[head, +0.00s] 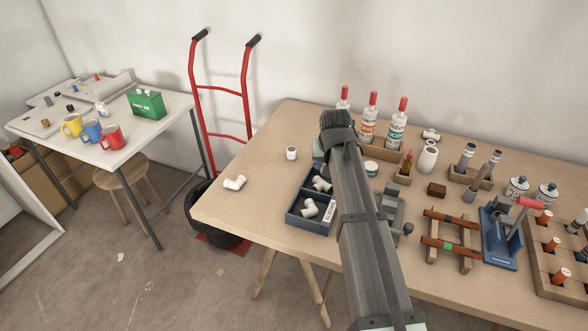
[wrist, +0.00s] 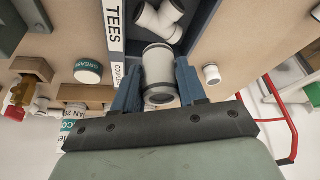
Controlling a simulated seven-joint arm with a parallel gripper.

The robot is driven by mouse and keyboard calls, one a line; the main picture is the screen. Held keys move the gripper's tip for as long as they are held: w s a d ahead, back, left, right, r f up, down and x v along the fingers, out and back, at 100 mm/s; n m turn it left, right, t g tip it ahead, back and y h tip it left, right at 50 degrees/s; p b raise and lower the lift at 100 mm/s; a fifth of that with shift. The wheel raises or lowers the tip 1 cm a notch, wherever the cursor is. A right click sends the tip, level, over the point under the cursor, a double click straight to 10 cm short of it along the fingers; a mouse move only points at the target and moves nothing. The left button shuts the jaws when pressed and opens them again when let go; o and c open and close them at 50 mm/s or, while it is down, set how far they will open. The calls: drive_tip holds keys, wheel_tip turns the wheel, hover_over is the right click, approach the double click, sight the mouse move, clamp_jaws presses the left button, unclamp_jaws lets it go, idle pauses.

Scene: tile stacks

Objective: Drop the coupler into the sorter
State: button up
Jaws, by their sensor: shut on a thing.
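My gripper (wrist: 158,88) is shut on a white coupler (wrist: 160,62), held between its two blue fingers in the wrist view. In the head view my arm hides the coupler and most of the gripper. The dark blue sorter (head: 299,226) stands near the table's front left, partly covered by my arm. Its wall (wrist: 206,22) and a label strip reading TEES also show in the wrist view. White fittings (head: 310,209) lie in its compartments. In the wrist view the coupler overlaps the sorter's end near the partly hidden coupler label; its height above the sorter is unclear.
A loose white fitting (head: 291,153) stands on the table left of my arm, and a white elbow (head: 234,183) lies near the left edge. Red-capped bottles (head: 397,130) stand behind. A grey vise (head: 392,208) and a clamp frame (head: 450,238) sit right of my arm.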

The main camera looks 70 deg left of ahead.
drive_tip(key=w+a+n+g, duration=0.1)
drive_tip(key=w+a+n, duration=0.1)
drive_tip(key=w+a, duration=0.4)
drive_tip(key=shift+w+a+f+n, duration=0.2)
drive_tip(key=shift+w+n, duration=0.2)
drive_tip(key=shift+w, duration=0.1)
drive_tip(key=shift+f, duration=2.9)
drive_tip(key=o, duration=1.1)
drive_tip(key=v, duration=1.4)
drive_tip(key=shift+s+d+f, duration=0.1)
drive_tip(key=shift+d+f, duration=0.05)
drive_tip(key=shift+d, duration=0.1)
